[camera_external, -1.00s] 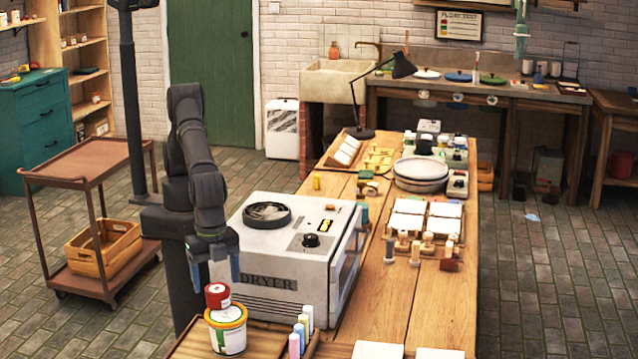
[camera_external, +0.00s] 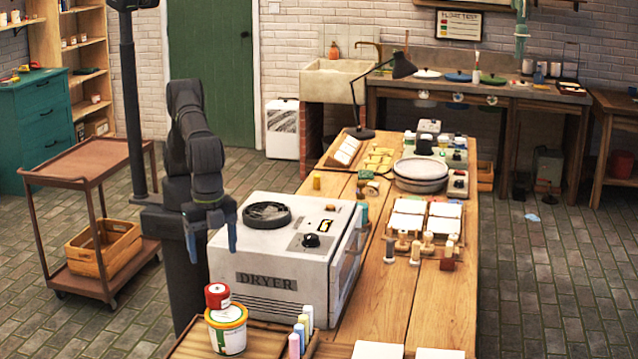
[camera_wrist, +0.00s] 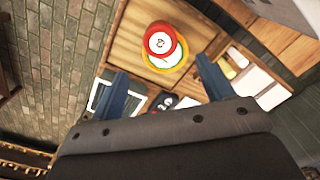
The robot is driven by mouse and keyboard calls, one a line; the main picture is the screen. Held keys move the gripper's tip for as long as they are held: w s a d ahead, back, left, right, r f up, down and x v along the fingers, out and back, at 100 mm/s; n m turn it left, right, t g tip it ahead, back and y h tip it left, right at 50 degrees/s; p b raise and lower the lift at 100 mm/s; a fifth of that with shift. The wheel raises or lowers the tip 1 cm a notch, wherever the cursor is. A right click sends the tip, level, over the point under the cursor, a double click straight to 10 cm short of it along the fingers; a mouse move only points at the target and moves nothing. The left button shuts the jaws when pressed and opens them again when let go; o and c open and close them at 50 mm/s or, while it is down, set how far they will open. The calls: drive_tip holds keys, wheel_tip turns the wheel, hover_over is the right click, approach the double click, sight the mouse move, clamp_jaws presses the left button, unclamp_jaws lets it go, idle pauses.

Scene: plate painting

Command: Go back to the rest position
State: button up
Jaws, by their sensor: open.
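My gripper (camera_external: 211,238) is open and empty. It hangs in the air just left of the white dryer (camera_external: 270,262), above and behind the tray with the tubs. In the wrist view my two blue fingers (camera_wrist: 164,92) are spread well apart with nothing between them being held. A red-lidded jar (camera_external: 217,295) stands on a white tub (camera_external: 227,332) with an orange rim, below my fingertips and clear of them. The red lid (camera_wrist: 160,42) also shows in the wrist view, beyond the fingers.
A wooden tray (camera_external: 262,342) holds the tub and several coloured bottles (camera_external: 301,333). The long workbench (camera_external: 385,300) carries stacked plates (camera_external: 420,172), stamps and white tiles. A brown cart (camera_external: 88,170) stands to the left. The air around my gripper is free.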

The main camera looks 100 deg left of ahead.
sight(216, 288)
wheel_tip(216, 288, down, 12)
drive_tip(key=shift+r, duration=0.15)
wheel_tip(216, 288, up, 4)
drive_tip(key=shift+r, duration=0.15)
drive_tip(key=s+r, duration=1.2)
drive_tip(key=w+a+n, duration=0.9)
drive_tip(key=w+a, duration=2)
drive_tip(key=w, duration=0.2)
drive_tip(key=shift+a+r+n, duration=0.25)
drive_tip(key=shift+n, duration=0.15)
